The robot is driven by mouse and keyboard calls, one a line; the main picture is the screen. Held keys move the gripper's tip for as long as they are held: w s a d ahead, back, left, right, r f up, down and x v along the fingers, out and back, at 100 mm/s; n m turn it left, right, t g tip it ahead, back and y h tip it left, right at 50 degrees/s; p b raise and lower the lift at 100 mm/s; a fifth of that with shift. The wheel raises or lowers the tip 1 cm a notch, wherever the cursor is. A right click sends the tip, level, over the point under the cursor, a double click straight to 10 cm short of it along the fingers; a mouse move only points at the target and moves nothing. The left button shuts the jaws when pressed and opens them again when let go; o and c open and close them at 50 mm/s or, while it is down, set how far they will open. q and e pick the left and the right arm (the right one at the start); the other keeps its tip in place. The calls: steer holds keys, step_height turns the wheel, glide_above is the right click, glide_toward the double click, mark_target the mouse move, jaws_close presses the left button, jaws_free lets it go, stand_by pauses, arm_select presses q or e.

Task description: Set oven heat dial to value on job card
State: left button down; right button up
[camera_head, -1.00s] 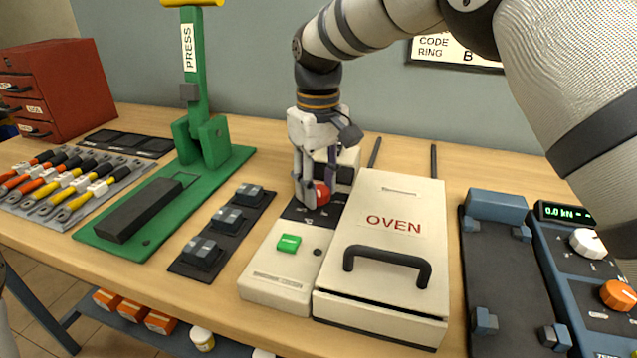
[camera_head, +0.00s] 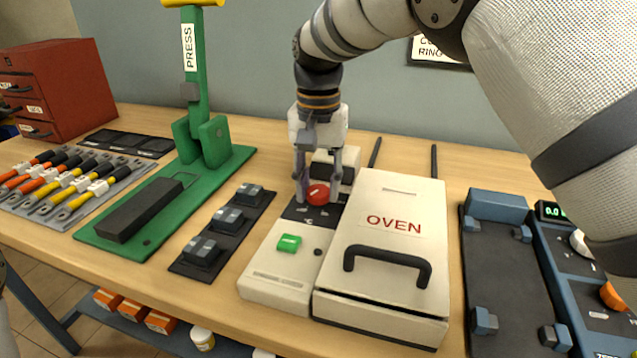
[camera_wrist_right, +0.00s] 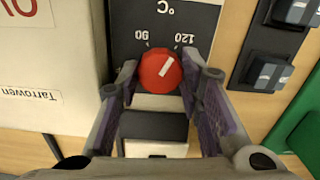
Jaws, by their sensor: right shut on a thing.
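The red heat dial (camera_head: 318,195) sits on the dark panel (camera_head: 298,213) of the oven's control strip, and also shows in the right wrist view (camera_wrist_right: 157,72). My right gripper (camera_head: 318,190) has one finger on each side of the dial and is shut on it. In the wrist view the marks 90 and 120 and a °C sign show beside the dial, upside down. The dial's white line slants up and to the right, toward the 120 side. The white oven (camera_head: 390,265) has its lid shut. My left gripper is not in view. No readable job card shows.
A green button (camera_head: 288,243) is nearer on the control strip. A dark rack with several grey blocks (camera_head: 228,219) and the green press (camera_head: 205,140) stand to the left. A dark blue fixture (camera_head: 505,270) is to the right. My right arm partly covers the wall sign (camera_head: 432,50).

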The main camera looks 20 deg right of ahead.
mark_target(319, 190)
steer(key=shift+m, duration=0.8)
steer(key=o, duration=1.2)
steer(key=shift+c, duration=0.2)
step_height(319, 190, up, 12)
